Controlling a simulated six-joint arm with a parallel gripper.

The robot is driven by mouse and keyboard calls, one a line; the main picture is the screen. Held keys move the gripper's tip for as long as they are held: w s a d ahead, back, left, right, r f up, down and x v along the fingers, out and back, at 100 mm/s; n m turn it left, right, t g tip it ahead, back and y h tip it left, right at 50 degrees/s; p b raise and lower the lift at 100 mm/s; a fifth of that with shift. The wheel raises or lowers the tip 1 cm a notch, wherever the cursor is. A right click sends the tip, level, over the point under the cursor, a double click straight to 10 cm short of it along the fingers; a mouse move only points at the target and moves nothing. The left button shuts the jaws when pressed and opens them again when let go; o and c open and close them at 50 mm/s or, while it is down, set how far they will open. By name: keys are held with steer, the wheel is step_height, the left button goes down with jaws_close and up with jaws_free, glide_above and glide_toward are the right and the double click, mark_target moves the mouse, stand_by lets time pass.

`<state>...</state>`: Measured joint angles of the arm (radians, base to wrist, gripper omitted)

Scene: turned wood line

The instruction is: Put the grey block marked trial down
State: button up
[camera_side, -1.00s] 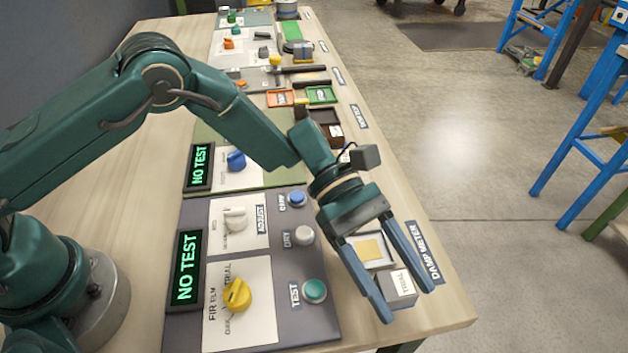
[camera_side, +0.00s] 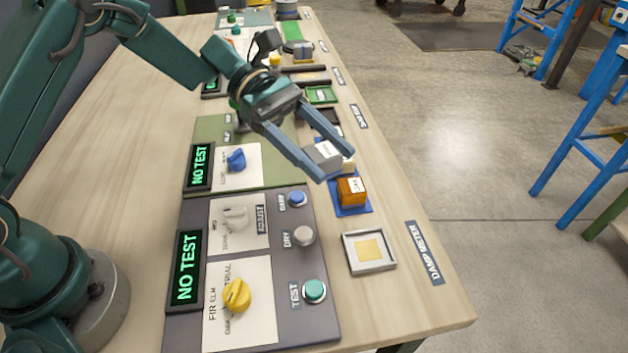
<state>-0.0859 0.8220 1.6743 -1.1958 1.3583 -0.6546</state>
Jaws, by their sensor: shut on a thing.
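The grey block (camera_side: 323,155) with a white label is between the two fingers of my gripper (camera_side: 334,166), which is shut on it. The label is too small to read here. My gripper holds it in the picture over the area near a blue mat (camera_side: 344,211); its exact height cannot be told. An orange block (camera_side: 351,190) with a white label sits on the blue mat, just below and right of my fingertips. The white square tray (camera_side: 347,255) with a yellow pad (camera_side: 370,250) lies beside the "damp meter" label (camera_side: 425,254) and is empty of blocks.
A panel (camera_side: 320,325) with a yellow knob (camera_side: 237,295), a teal button (camera_side: 314,291) and a "NO TEST" display (camera_side: 186,270) lies left of the tray. A green tray (camera_side: 309,97) and dark bars stand farther back. Bare wood (camera_side: 405,315) is clear at the front right.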

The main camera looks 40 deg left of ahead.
steer(key=shift+w+a+r+n+t, duration=0.15)
steer(key=shift+a+n+t, duration=0.1)
steer(key=shift+a, duration=0.15)
steer(key=shift+w+a+r+n+t, duration=0.1)
steer(key=shift+a+n+t, duration=0.05)
steer(key=shift+a+t, duration=0.15)
glide_above(368, 250)
step_height(368, 250, down, 7)
steer(key=shift+r, duration=0.1)
steer(key=shift+f, duration=2.05)
steer(key=shift+f, duration=0.1)
steer(key=o, duration=1.4)
